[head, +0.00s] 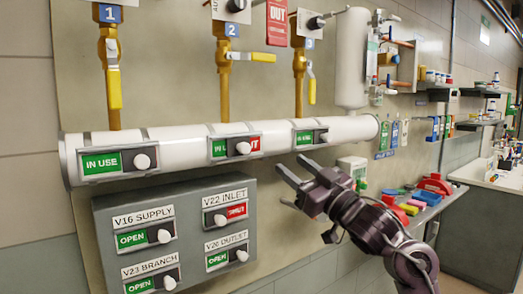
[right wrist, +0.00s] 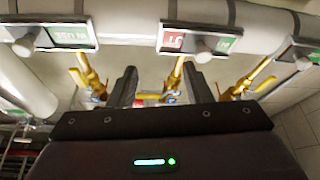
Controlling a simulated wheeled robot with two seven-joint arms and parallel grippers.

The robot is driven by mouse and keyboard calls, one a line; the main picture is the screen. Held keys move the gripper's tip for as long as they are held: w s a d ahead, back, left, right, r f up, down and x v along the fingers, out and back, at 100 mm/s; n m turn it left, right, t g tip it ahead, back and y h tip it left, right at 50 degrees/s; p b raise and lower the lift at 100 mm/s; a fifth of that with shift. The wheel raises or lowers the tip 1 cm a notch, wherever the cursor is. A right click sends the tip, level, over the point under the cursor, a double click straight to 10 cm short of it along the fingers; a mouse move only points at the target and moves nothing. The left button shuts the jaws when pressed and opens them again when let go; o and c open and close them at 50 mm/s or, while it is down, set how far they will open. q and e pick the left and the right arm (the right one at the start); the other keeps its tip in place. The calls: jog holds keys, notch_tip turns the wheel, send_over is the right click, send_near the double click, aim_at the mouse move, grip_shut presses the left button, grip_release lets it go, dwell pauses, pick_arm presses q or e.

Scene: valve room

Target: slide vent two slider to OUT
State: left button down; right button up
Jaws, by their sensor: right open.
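The vent two slider (head: 235,148) is the middle plate on the white horizontal pipe, below the blue 2 label. Its round white knob (head: 243,148) sits between green "IN" lettering on the left and red "UT" lettering on the right. In the right wrist view, upside down, the same knob (right wrist: 203,50) shows beyond the fingers, with red to its left and green to its right. My right gripper (head: 287,163) is open and empty, below and right of that knob and apart from it. My left gripper is out of view.
Similar sliders flank it: one left (head: 118,162), one right (head: 310,136), both showing green "IN USE". A grey box (head: 185,195) with several labelled sliders hangs below. Yellow-handled valves (head: 236,57) rise above the pipe. A cluttered bench (head: 425,197) stands at right.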

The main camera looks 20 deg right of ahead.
jog(key=b+v, duration=0.3)
jog(key=v, duration=0.4)
jog(key=shift+s+d+f, duration=0.15)
jog(key=shift+s+d, duration=0.1)
jog(key=shift+s, duration=0.05)
